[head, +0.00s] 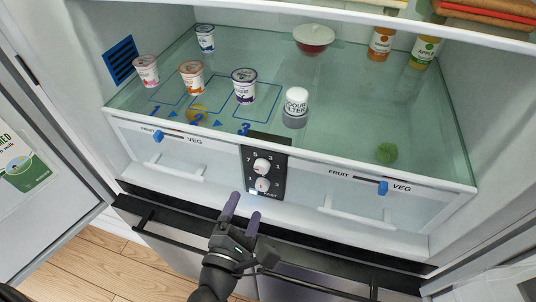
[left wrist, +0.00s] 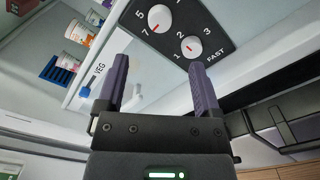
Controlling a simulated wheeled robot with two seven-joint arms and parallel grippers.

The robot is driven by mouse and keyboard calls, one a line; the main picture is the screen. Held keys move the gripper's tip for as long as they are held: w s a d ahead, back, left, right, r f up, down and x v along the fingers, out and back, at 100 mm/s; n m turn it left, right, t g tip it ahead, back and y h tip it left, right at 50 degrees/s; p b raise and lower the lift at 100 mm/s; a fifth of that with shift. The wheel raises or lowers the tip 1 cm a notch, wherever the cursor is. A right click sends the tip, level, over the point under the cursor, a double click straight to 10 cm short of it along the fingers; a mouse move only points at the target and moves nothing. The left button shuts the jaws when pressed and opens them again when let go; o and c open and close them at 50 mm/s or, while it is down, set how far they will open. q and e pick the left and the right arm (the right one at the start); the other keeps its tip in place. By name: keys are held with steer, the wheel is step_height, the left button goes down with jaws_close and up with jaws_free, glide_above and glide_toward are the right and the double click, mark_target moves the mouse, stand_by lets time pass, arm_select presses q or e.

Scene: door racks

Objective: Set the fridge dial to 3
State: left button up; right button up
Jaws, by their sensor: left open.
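The black dial panel (head: 250,163) is on the front of the fridge between two clear drawers. It carries two white knobs, an upper one (head: 262,165) and a lower one (head: 262,184). In the left wrist view the upper knob (left wrist: 161,18) has 5 and 7 beside it, and the lower knob (left wrist: 191,47) has 1, 2, 3 and FAST around it. Each shows a small red mark; its exact setting is hard to read. My left gripper (head: 242,209) is open and empty, below and in front of the panel, touching neither knob. My right gripper is out of view.
Drawers with blue FRUIT/VEG sliders (head: 158,136) (head: 383,187) flank the panel. A dark drawer front with a handle lies below.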

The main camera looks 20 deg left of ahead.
mark_target(260, 170)
arm_select(q)
steer(key=w, duration=0.9)
steer(key=shift+d, duration=0.15)
steer(key=shift+s, duration=0.1)
jaws_close()
